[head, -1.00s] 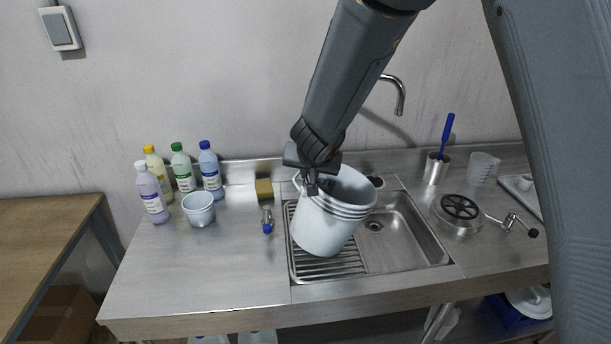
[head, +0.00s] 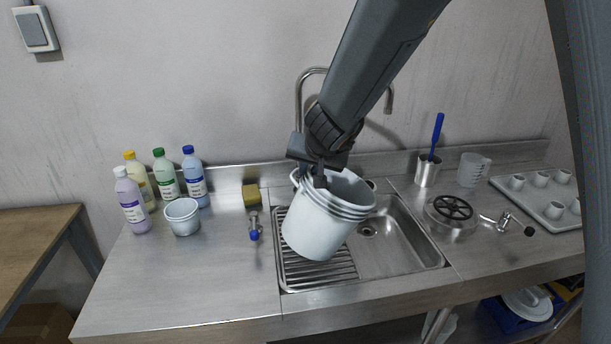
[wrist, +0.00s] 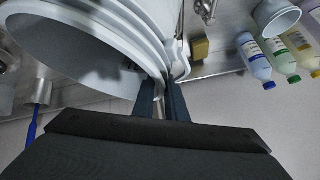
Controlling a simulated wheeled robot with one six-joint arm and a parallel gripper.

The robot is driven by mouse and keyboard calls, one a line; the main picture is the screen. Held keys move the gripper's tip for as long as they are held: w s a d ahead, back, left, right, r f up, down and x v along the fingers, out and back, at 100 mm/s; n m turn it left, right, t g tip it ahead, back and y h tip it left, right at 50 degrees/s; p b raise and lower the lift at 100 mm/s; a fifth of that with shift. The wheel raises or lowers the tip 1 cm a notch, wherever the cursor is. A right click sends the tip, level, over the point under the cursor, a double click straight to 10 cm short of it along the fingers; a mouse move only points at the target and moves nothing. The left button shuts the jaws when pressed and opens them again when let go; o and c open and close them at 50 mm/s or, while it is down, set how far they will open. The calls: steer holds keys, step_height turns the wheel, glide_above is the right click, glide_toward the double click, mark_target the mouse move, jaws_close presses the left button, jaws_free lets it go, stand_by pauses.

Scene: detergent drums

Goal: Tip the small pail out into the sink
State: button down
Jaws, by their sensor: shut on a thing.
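A white pail (head: 322,225) hangs over the left, ridged part of the steel sink (head: 405,245), tilted with its mouth leaning right. My gripper (head: 318,178) is shut on its rim at the upper left side. In the wrist view my gripper (wrist: 165,100) shows at the rim, and the pail (wrist: 150,30) fills the upper left with its mouth facing left. No liquid is seen leaving it, and I cannot tell what is inside. The sink's drain shows right of the pail.
A smaller white tub (head: 182,217) stands on the left counter beside several bottles (head: 165,178). A sponge (head: 250,195) and a blue-ended tool (head: 254,228) lie left of the sink. A faucet (head: 388,98) rises behind. A round metal device (head: 450,212) stands to the right.

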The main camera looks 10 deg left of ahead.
steer(key=w+d+r+m+g+y+b, duration=0.1)
steer(key=w+d+m+y+b, duration=0.1)
steer(key=d+b, duration=0.8)
steer(key=shift+w+d+y, duration=0.5)
steer(key=shift+w+y, duration=0.1)
steer(key=shift+y, duration=0.6)
stand_by(0.8)
steer(key=shift+s+d+r+m+y+b, duration=0.1)
steer(key=shift+s+r+m+y+b, duration=0.3)
steer(key=shift+b, duration=0.6)
steer(key=shift+w+d+f+y+b, duration=0.2)
steer(key=shift+d+y+b, duration=0.35)
steer(key=shift+b, duration=0.5)
stand_by(0.4)
steer(key=shift+d+f, duration=0.1)
steer(key=shift+d+f+b, duration=0.15)
steer(key=shift+d+b, duration=0.1)
steer(key=shift+b, duration=0.1)
steer(key=shift+w+d+f+m+y+b, duration=0.2)
steer(key=shift+d+y+b, duration=0.1)
steer(key=shift+d+b, duration=0.2)
steer(key=shift+w+d+f+m+y+b, duration=0.1)
steer(key=shift+d+m+y+b, duration=0.1)
steer(key=shift+d+y+b, duration=0.25)
steer(key=shift+w+d+f+m+y+b, duration=0.1)
steer(key=shift+d+m+y+b, duration=0.1)
steer(key=shift+d+b, duration=0.35)
stand_by(0.6)
